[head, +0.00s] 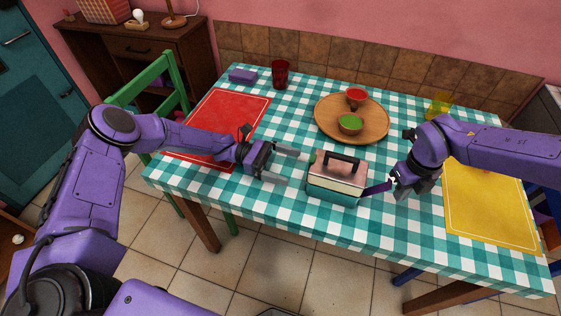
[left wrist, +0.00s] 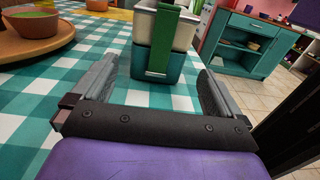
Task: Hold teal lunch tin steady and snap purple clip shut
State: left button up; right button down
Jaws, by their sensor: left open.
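The lunch tin (head: 337,178) stands upright near the table's front edge, with a teal base, cream middle, pinkish lid and dark handle (head: 341,157). The purple clip (head: 377,187) sticks outward from its right side. My left gripper (head: 292,167) is open at the tin's left side. In the left wrist view the tin's teal base (left wrist: 145,64) and a green clip (left wrist: 160,45) lying flat against its near side show between and beyond the fingers (left wrist: 158,66). My right gripper (head: 391,183) is beside the purple clip's outer end; its fingers are too small and hidden to judge.
Behind the tin is a round wooden board (head: 327,130) with a green-filled bowl (head: 350,125) and a red-filled bowl (head: 356,98). A red mat (head: 222,112) lies left, a yellow mat (head: 485,210) right. A red glass (head: 281,75) and purple block (head: 243,76) stand at the back.

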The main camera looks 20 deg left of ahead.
pick_arm(q)
jog(key=d, duration=1)
jog(key=shift+s+d, duration=0.2)
jog(key=shift+d, duration=0.2)
jog(key=c, duration=0.8)
jog(key=shift+c, duration=0.2)
dwell(0.8)
